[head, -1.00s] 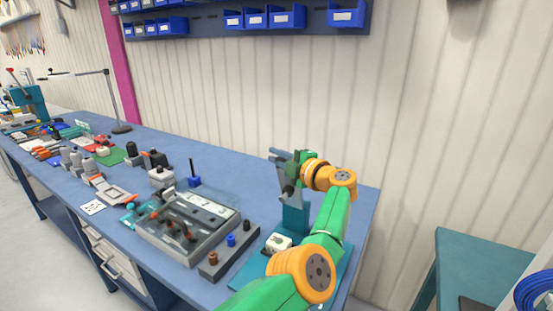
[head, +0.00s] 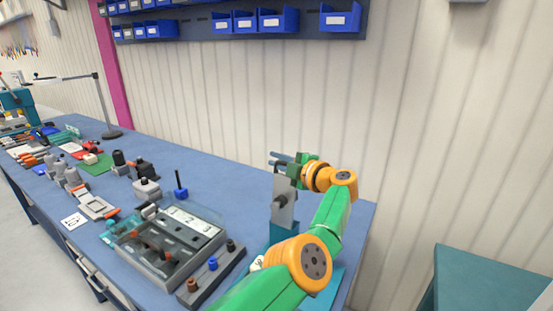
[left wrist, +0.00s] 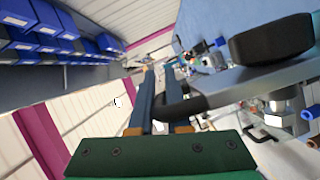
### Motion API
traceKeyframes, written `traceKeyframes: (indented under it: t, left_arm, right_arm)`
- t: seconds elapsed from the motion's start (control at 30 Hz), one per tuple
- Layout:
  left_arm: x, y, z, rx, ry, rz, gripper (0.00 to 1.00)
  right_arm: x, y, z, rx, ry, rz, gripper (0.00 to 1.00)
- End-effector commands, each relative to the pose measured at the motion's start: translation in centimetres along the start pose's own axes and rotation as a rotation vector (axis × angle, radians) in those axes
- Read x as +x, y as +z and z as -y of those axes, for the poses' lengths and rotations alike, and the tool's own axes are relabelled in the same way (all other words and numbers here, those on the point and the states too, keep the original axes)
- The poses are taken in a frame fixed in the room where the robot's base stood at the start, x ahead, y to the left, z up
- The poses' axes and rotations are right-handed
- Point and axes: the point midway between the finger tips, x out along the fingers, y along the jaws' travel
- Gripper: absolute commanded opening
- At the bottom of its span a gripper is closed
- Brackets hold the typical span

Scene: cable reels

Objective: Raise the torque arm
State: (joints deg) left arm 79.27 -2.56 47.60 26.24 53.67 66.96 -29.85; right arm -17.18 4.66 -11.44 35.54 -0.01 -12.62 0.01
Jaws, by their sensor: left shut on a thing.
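The torque arm is a flat grey metal lever (head: 284,203) with a dark pivot knob on its face. It stands near upright on a teal post (head: 284,232) at the bench's right end. My left gripper (head: 281,158) is at the lever's top end, its blue fingers pointing left. In the left wrist view, the two fingers (left wrist: 161,75) are shut on a black handle (left wrist: 176,110) that joins the grey lever (left wrist: 235,82). A thick black part (left wrist: 272,39) sits on the lever there. My left forearm hides part of the stand's base. My right gripper is not in view.
A grey tray with a clear lid (head: 165,275) and a dark block with several coloured pegs (head: 213,265) lie left of the stand. More fixtures line the blue bench (head: 235,195). A teal table (head: 490,280) stands at right. The air above the stand is clear.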

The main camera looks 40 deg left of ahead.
Motion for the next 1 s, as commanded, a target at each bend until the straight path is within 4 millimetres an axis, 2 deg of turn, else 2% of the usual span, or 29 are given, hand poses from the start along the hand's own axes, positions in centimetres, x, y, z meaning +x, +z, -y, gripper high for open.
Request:
traceKeyframes:
  t: [0.03, 0.5, 0.53, 0.63, 0.87, 1.0]
  left_arm:
    - [-0.1, 0.4, 1.0, 0.010, -0.017, 0.008, 0.00]
    - [-0.1, 0.4, 1.0, 0.011, -0.019, 0.008, 0.00]
    - [-0.1, 0.4, 1.0, 0.011, -0.019, 0.008, 0.18]
    - [-0.1, 0.4, 1.0, 0.011, -0.018, 0.008, 0.45]
    - [-0.2, 0.4, 0.9, 0.009, -0.017, 0.008, 0.45]
    - [-1.4, 0.5, 0.9, 0.008, -0.014, 0.010, 0.45]
  right_arm:
    - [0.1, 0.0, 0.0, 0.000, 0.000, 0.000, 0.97]
    - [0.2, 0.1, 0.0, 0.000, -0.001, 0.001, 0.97]
    - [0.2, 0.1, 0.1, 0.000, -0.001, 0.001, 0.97]
    - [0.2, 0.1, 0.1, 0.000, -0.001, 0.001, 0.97]
    - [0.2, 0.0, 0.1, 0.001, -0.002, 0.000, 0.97]
    - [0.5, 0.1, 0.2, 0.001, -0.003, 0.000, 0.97]
